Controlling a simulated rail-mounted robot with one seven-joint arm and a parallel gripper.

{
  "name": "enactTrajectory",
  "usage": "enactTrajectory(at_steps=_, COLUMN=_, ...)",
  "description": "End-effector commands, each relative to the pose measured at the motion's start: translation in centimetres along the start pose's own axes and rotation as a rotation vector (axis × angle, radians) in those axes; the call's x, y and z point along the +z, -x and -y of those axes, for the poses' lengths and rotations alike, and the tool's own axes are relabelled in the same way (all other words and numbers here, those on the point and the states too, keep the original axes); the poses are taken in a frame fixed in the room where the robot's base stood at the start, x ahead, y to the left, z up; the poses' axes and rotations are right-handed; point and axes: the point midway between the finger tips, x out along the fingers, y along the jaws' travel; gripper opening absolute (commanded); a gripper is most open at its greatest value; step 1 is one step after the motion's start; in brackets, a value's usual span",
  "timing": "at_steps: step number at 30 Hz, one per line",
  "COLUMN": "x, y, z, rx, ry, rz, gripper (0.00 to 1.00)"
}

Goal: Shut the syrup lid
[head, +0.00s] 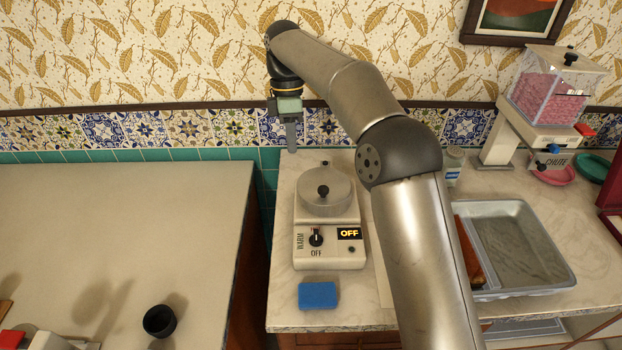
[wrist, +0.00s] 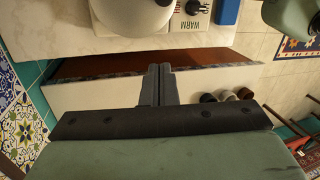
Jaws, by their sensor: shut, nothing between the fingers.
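A cream warmer (head: 330,255) stands on the marble counter, with a dial at OFF and a display reading OFF. On it sits a round pot with a greyish lid (head: 340,198) and a dark knob on top. No label reads syrup; the lid looks down over the pot, but I cannot tell whether it is fully seated. My gripper (head: 291,149) points down, left of and behind the pot, apart from it. In the wrist view its fingers (wrist: 157,70) are together and empty, over the gap beside the counter. The warmer's edge (wrist: 188,22) shows at the top there.
A blue sponge (head: 318,295) lies in front of the warmer. A metal tray (head: 560,275) and a pink-filled dispenser (head: 548,95) stand to the right. The left counter (head: 120,230) is mostly clear, with a black cup (head: 159,321) near its front. The tiled wall is close behind.

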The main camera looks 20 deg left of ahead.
Motion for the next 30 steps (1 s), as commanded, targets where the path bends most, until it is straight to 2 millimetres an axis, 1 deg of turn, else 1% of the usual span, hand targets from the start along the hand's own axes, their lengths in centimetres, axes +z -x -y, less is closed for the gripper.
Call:
enactTrajectory(at_steps=1, x=-1.2, y=-0.8, z=1.0, rx=0.060, ry=-0.018, rz=0.070, gripper=0.00)
enactTrajectory(at_steps=3, x=-2.0, y=-0.8, z=2.1, rx=0.132, ry=-0.048, rz=0.137, gripper=0.00)
enactTrajectory(at_steps=6, x=-2.5, y=-0.5, z=3.3, rx=0.209, ry=-0.078, rz=0.195, gripper=0.00)
enactTrajectory(at_steps=9, x=-2.6, y=-0.5, z=3.8, rx=0.246, ry=-0.093, rz=0.218, gripper=0.00)
enactTrajectory(at_steps=11, x=-2.5, y=-0.7, z=3.8, rx=0.251, ry=-0.098, rz=0.223, gripper=0.00)
enactTrajectory(at_steps=14, x=-2.2, y=-1.7, z=3.5, rx=0.249, ry=-0.099, rz=0.223, gripper=0.00)
enactTrajectory(at_steps=17, x=-1.8, y=-3.4, z=3.1, rx=0.248, ry=-0.098, rz=0.222, gripper=0.00)
enactTrajectory(at_steps=24, x=-0.6, y=-8.3, z=1.9, rx=0.246, ry=-0.098, rz=0.222, gripper=0.00)
enactTrajectory(at_steps=26, x=-0.3, y=-9.4, z=1.6, rx=0.246, ry=-0.097, rz=0.222, gripper=0.00)
enactTrajectory(at_steps=27, x=0.1, y=-9.9, z=1.5, rx=0.248, ry=-0.098, rz=0.221, gripper=0.00)
enactTrajectory(at_steps=28, x=0.7, y=-9.6, z=1.6, rx=0.250, ry=-0.100, rz=0.221, gripper=0.00)
enactTrajectory(at_steps=30, x=1.8, y=-9.8, z=1.7, rx=0.250, ry=-0.099, rz=0.220, gripper=0.00)
